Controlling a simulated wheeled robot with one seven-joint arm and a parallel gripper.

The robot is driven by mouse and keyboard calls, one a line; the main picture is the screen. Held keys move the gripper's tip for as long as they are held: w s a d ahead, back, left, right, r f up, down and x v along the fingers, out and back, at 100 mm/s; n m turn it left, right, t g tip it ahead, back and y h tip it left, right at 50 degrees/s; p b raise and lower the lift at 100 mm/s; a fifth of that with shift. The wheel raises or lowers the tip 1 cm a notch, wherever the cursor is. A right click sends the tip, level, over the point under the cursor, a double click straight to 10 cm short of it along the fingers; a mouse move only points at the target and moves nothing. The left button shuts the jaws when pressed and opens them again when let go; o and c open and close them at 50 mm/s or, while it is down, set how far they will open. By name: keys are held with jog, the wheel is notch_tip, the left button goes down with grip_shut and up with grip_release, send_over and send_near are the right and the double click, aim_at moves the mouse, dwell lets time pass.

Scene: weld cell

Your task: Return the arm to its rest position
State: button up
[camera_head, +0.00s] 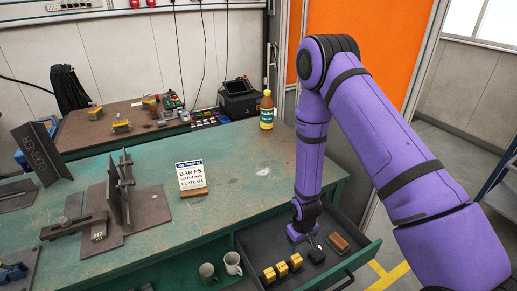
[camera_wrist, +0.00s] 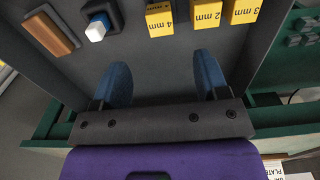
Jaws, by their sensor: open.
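My purple arm (camera_head: 312,140) bends down over the bench's open drawer (camera_head: 252,243). My gripper (camera_wrist: 163,82) points down at the drawer, with its two blue fingers apart and nothing between them. In the head view it is small and partly hidden by the wrist. Yellow blocks marked 4 mm (camera_wrist: 160,20), 2 mm (camera_wrist: 206,17) and 3 mm (camera_wrist: 242,11) stand in the drawer beyond the fingertips. A dark block with a white tip (camera_wrist: 96,28) and a brown block (camera_wrist: 50,34) lie left of them in the wrist view.
The green bench top (camera_head: 240,165) holds a job card (camera_head: 191,176), a brown bottle (camera_head: 266,110) and a steel fixture (camera_head: 122,200). Two mugs (camera_head: 232,263) stand below the bench edge, left of the drawer. An orange panel (camera_head: 385,45) rises behind my arm.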

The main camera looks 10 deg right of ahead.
jog(key=w+d+r+m+t, duration=0.1)
jog(key=d+r, duration=0.1)
jog(key=r, duration=1.5)
jog(key=w+d+r+m+t, duration=0.1)
jog(key=r+t, duration=0.1)
jog(key=r, duration=1.5)
jog(key=s+d+r+t, duration=0.1)
jog(key=s+r, duration=0.4)
jog(key=r, duration=0.2)
jog(key=s+d+r, duration=0.1)
jog(key=s+r, duration=0.4)
jog(key=r, duration=0.3)
jog(key=s+d+r, duration=0.1)
jog(key=s+r, duration=0.2)
jog(key=s, duration=0.3)
jog(key=s+d+r+m+t, duration=0.1)
jog(key=s+r, duration=0.2)
jog(key=s, duration=0.4)
jog(key=shift+r+m, duration=0.25)
jog(key=shift+m, duration=0.05)
